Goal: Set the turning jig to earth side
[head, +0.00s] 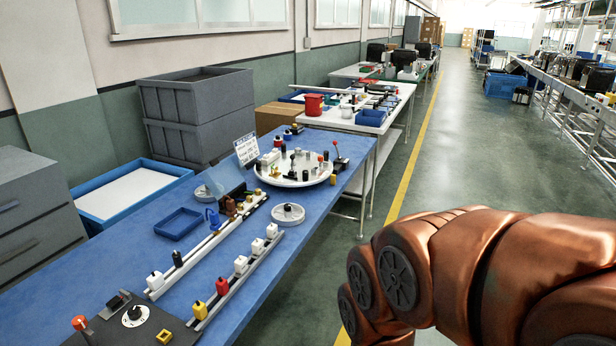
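A round white turntable (293,170) stands on the blue bench (262,222), and several small parts stand on it, some white, some black and one red-topped. It looks like the turning jig, but I cannot tell for sure. I cannot read which side it is set to. A small sign (246,149) stands at its left edge, its text too small to read. My copper-coloured arm fills the lower right, off the bench. My gripper is not in view.
A control panel (112,327) with a dial and a red-knobbed lever lies at the near left. Two rails (237,277) with small blocks run along the bench. A blue tray (179,223) and two round grey dishes (288,213) lie nearby. The aisle floor right of the bench is clear.

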